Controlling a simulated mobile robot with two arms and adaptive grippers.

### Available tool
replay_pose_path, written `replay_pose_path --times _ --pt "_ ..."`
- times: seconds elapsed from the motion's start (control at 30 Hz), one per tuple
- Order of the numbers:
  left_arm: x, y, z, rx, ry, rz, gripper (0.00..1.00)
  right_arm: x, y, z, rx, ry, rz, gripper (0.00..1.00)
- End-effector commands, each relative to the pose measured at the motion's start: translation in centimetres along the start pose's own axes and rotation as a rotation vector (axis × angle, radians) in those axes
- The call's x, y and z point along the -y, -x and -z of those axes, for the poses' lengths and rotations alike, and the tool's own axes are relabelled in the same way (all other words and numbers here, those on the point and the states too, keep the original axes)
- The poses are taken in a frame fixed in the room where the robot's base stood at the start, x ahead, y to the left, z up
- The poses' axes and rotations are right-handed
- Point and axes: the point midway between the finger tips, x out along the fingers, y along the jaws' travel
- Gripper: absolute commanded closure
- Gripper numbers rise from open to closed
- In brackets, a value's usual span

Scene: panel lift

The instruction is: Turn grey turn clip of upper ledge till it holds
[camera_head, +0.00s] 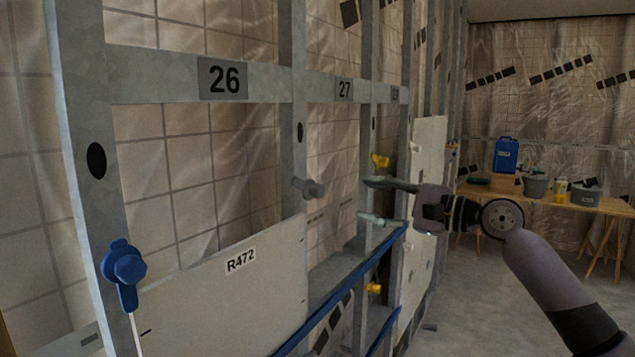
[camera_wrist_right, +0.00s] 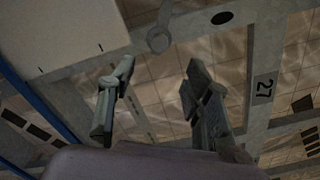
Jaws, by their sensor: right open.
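The grey turn clip (camera_head: 308,188) sits on the upright stud just above the top right corner of the white panel marked R472 (camera_head: 215,300). Its knob sticks out, and its turned angle is hard to read. The clip (camera_wrist_right: 158,40) also shows in the right wrist view, beyond the fingertips and roughly between them, near the panel (camera_wrist_right: 60,30). My right gripper (camera_head: 367,200) is open and empty, to the right of the clip and apart from it; its fingers (camera_wrist_right: 158,70) show spread in the wrist view. A blue-edged ledge (camera_head: 345,298) runs below. My left gripper is out of view.
A blue turn clip (camera_head: 124,266) is on the left stud. The crossbar with sign 26 (camera_head: 223,79) spans above. A wooden table (camera_head: 560,198) with containers stands at the back right; the floor before it is open.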

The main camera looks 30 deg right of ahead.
Motion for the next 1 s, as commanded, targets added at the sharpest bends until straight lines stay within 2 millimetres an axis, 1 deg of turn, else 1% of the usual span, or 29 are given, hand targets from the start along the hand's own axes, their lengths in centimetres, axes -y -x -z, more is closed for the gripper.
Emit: replay_pose_path --times 0.03,0.1,0.3,0.5,0.6,0.7,0.8,1.0 --pt "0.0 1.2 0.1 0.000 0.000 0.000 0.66 0.6 -1.0 -0.5 0.005 -0.001 0.001 0.55" --pt "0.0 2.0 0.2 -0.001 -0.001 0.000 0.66 0.6 -2.4 -0.5 0.004 -0.003 0.001 0.55" --pt "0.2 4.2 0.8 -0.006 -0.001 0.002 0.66 0.6 -6.7 -0.4 0.004 -0.002 0.002 0.55" --pt "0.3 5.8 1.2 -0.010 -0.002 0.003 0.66 0.4 -10.5 -0.4 0.003 0.000 0.001 0.55" --pt "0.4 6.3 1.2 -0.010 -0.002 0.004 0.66 0.2 -11.8 -0.2 0.001 -0.002 0.000 0.55" --pt "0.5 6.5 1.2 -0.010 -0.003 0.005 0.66 0.2 -12.6 -0.1 0.000 0.000 0.001 0.55" --pt "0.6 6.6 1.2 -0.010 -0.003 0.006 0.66 0.0 -13.0 -0.1 0.000 0.001 0.000 0.55" --pt "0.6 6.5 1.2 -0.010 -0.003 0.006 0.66 -0.1 -13.0 0.0 -0.001 0.002 0.000 0.55"
